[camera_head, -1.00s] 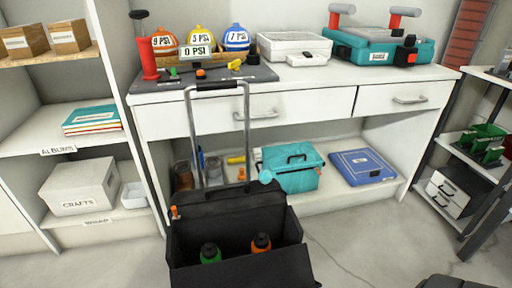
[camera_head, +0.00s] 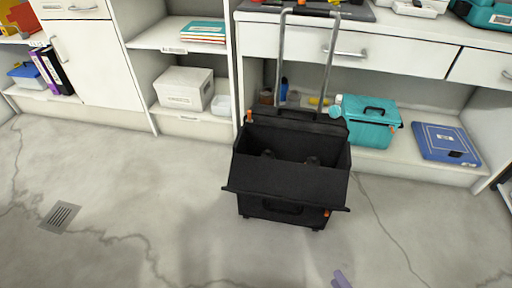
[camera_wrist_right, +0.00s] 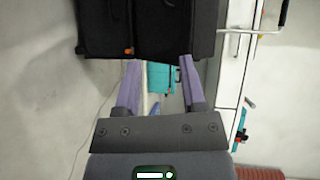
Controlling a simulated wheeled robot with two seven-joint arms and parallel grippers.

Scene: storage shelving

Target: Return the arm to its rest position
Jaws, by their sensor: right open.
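The fingers are clear of the black trolley case (camera_wrist_right: 145,28) at the top of that view. My left gripper is out of view.
The open black trolley case (camera_head: 287,180) stands on the floor with its handle up. Dark bottle tops show inside. A teal box (camera_head: 368,125) and a blue case (camera_head: 445,142) lie on the low shelf behind. Open floor (camera_head: 130,200) lies left, with a drain (camera_head: 60,217).

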